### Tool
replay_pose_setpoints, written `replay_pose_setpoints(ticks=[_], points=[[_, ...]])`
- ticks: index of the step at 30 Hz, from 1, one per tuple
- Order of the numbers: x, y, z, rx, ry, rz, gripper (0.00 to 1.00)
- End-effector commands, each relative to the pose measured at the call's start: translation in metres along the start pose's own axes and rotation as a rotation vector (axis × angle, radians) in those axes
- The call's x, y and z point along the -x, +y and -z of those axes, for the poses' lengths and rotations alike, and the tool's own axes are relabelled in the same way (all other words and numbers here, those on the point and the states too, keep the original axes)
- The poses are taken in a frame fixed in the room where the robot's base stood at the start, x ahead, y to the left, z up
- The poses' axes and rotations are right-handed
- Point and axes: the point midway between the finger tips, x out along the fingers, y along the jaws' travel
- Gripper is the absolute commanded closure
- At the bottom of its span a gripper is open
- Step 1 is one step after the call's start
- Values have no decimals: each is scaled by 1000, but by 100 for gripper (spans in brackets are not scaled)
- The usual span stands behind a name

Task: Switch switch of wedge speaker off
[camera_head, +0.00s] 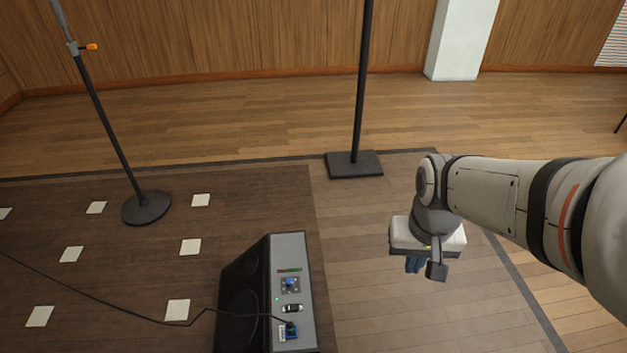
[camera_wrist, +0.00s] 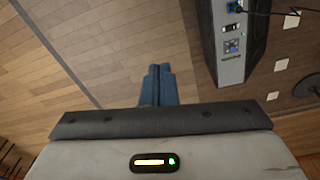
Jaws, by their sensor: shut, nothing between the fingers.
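The wedge speaker (camera_head: 247,270) is a dark box with a grey control panel, standing on the floor at lower centre in the head view. Its switch (camera_head: 292,308) is a small black rocker on that panel, between a blue knob (camera_head: 290,282) and a blue cable plug (camera_head: 290,331). The wrist view shows the speaker (camera_wrist: 258,45) at upper right, with the switch (camera_wrist: 233,31) on its panel. Which way the rocker is tipped is too small to tell. My gripper (camera_head: 413,265) is right of the speaker, apart from it. Its blue fingers (camera_wrist: 156,85) are shut and empty.
A black cable (camera_head: 130,314) runs from the plug across the floor to the left. A round-based stand (camera_head: 146,207) and a square-based stand (camera_head: 354,164) are behind. White floor squares (camera_head: 190,246) lie at left. Floor between speaker and gripper is clear.

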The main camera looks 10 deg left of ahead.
Motion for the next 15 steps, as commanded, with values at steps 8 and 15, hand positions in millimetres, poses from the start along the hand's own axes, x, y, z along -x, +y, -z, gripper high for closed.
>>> replay_pose_setpoints(ticks=[8, 15], points=[[-80, -88, 70, 90, -49, -39, 100], [-172, -187, 93, 165, -67, -74, 100]])
